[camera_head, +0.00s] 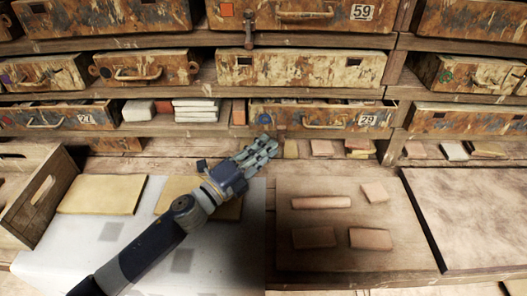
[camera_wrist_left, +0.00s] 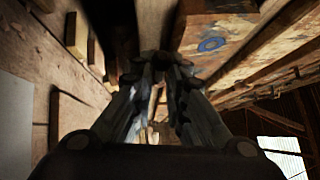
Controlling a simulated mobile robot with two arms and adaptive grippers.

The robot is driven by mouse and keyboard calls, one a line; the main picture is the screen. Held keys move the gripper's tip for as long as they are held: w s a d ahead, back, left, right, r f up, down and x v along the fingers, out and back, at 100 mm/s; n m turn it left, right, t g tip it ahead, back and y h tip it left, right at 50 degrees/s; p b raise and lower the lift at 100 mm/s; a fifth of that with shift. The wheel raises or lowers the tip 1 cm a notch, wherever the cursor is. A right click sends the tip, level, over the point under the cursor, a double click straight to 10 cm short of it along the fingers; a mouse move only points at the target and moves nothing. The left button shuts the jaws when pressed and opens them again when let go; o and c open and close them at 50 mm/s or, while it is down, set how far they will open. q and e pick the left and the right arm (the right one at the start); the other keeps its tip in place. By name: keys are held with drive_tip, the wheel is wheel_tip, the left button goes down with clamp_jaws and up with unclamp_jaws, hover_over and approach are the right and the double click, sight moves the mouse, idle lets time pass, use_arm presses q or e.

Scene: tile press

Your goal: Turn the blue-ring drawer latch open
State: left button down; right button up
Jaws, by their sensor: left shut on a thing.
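The blue-ring drawer (camera_head: 322,116), labelled 29, sits in the lower row. Its blue ring shows at its left end in the head view and on its worn front (camera_wrist_left: 211,44) in the left wrist view. My left gripper (camera_head: 266,146) reaches up from the left, just below that end of the drawer. It is shut on the latch, which its fingers mostly hide. The left wrist view shows the dark fingers (camera_wrist_left: 158,75) close together beside the drawer front. How far the latch is turned cannot be made out. My right gripper is not in view.
Drawer 59 (camera_head: 305,14) above has an orange square and a hanging latch (camera_head: 249,30). Tiles stand left of the blue-ring drawer, and small blocks lie below it. A wooden crate (camera_head: 38,195) stands at left. A brown board (camera_head: 345,258) bears clay pieces.

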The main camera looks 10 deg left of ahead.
use_arm(q)
drive_tip(key=c, duration=1.7)
unclamp_jaws()
drive_tip(key=shift+f, duration=0.1)
drive_tip(key=v, duration=1.2)
drive_tip(key=shift+a, duration=0.1)
